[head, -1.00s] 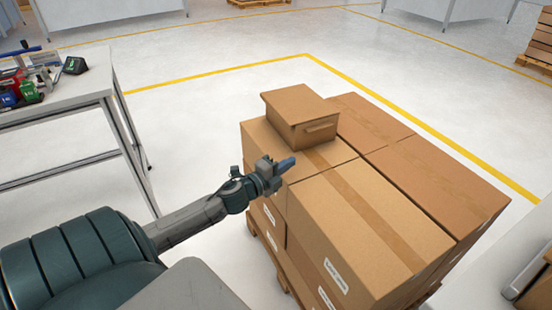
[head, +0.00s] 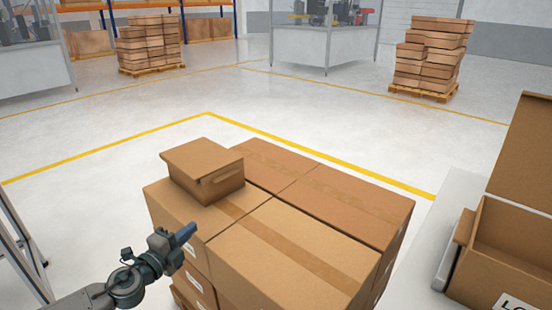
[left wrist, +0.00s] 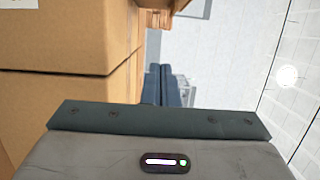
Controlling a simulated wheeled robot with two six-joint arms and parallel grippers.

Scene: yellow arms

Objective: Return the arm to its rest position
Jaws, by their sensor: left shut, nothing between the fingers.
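My left gripper (head: 184,235) is at the lower left of the head view, beside the near left corner of a stack of large cardboard boxes (head: 290,245). Its blue-grey fingers are shut with nothing between them. In the left wrist view the closed fingers (left wrist: 161,85) show past the grey wrist housing, with a cardboard side (left wrist: 70,115) of the stack at the left. My left arm reaches in from the bottom left edge. My right gripper is in neither view.
A smaller box (head: 203,168) sits on the stack's far left. An open box (head: 505,260) stands at the right on a pale surface. A table leg (head: 25,250) shows at the left edge. Pallets of boxes (head: 430,60) stand far back. Floor beyond the stack is clear.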

